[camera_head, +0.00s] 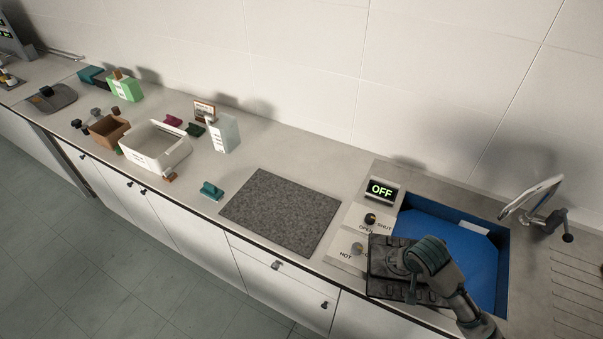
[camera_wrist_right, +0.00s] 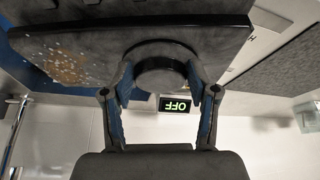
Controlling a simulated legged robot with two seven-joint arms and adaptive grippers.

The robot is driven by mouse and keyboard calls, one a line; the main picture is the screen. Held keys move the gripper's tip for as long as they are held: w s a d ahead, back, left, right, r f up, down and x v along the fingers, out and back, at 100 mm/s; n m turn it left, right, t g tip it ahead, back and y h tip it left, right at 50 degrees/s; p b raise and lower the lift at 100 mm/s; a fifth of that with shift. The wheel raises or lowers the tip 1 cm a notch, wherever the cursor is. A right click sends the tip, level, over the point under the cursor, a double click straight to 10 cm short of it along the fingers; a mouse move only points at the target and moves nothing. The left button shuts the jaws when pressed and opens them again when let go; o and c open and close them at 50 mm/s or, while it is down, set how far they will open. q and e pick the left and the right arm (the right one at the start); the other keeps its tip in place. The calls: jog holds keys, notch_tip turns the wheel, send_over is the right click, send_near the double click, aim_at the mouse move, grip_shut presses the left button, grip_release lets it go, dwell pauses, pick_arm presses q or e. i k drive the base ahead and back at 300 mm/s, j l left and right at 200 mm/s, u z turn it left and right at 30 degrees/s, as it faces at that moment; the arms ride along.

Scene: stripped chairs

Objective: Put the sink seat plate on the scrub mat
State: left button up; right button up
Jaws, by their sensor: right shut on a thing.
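The seat plate (camera_head: 383,252) is a dark flat slab. My right gripper (camera_head: 418,268) is shut on it, over the left front edge of the sink. In the right wrist view the fingers (camera_wrist_right: 162,88) close around a dark round boss on the plate (camera_wrist_right: 215,42). A brown and pale speckled patch shows on the plate's face there. The scrub mat (camera_head: 282,212) is a grey speckled rectangle lying flat and bare on the counter, left of the plate. It also shows at the right of the right wrist view (camera_wrist_right: 280,70). My left gripper is not in view.
The blue sink (camera_head: 450,245) has a tap (camera_head: 535,205) at its right. An OFF display (camera_head: 382,190) and knobs (camera_head: 371,219) stand between mat and sink. A teal brush-like item (camera_head: 211,190) lies left of the mat, with a white bin (camera_head: 155,150) beyond.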

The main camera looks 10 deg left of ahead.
aim_at(277, 205)
jog(key=i+j+z, duration=0.1)
jog(key=j, duration=0.35)
jog(key=i+j+z, duration=0.1)
jog(key=j, duration=0.3)
jog(key=i+j+z, duration=0.1)
jog(key=j, duration=0.35)
jog(key=i+j+z, duration=0.15)
jog(key=j, duration=0.35)
